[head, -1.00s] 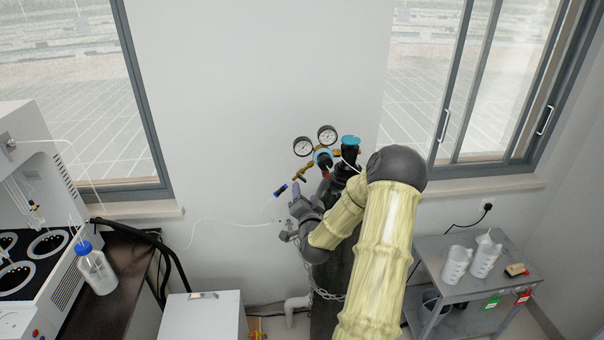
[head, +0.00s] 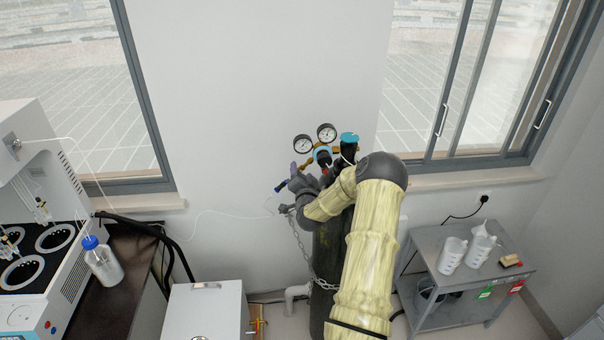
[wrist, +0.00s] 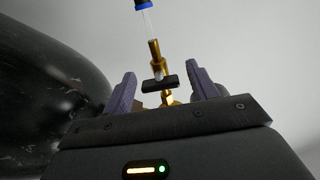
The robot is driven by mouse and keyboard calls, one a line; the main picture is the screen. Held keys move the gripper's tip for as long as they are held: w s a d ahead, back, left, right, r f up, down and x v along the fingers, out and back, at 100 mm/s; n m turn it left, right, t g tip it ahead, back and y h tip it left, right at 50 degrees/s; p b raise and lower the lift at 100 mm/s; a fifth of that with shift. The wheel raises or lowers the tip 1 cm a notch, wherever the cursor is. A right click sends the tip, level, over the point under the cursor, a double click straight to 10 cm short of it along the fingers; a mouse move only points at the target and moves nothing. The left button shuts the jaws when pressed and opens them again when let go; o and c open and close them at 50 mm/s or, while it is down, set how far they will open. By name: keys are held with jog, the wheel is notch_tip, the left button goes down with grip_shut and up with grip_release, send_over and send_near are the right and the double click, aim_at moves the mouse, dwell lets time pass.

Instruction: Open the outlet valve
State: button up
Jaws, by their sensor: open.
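The outlet valve shows in the wrist view as a small black bar handle (wrist: 160,83) on a brass fitting (wrist: 155,52). A blue-collared connector (wrist: 141,4) with a clear tube is beyond it. My gripper (wrist: 163,85) is open; its two purple-grey fingers stand on either side of the handle, with visible gaps. In the head view my gripper (head: 290,182) is at the left of the gas regulator, partly hiding its outlet. The regulator has two round gauges (head: 326,133) and a blue-topped knob (head: 349,138), above a dark gas cylinder (head: 329,250).
The cylinder's dark side (wrist: 50,80) is close at the left in the wrist view. A chain (head: 305,255) crosses the cylinder. A white box (head: 203,312) stands at lower left, and a grey cart (head: 470,275) with jugs at right. Wall is behind.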

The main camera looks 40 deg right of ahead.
jog(key=shift+c, duration=0.5)
jog(key=c, duration=0.9)
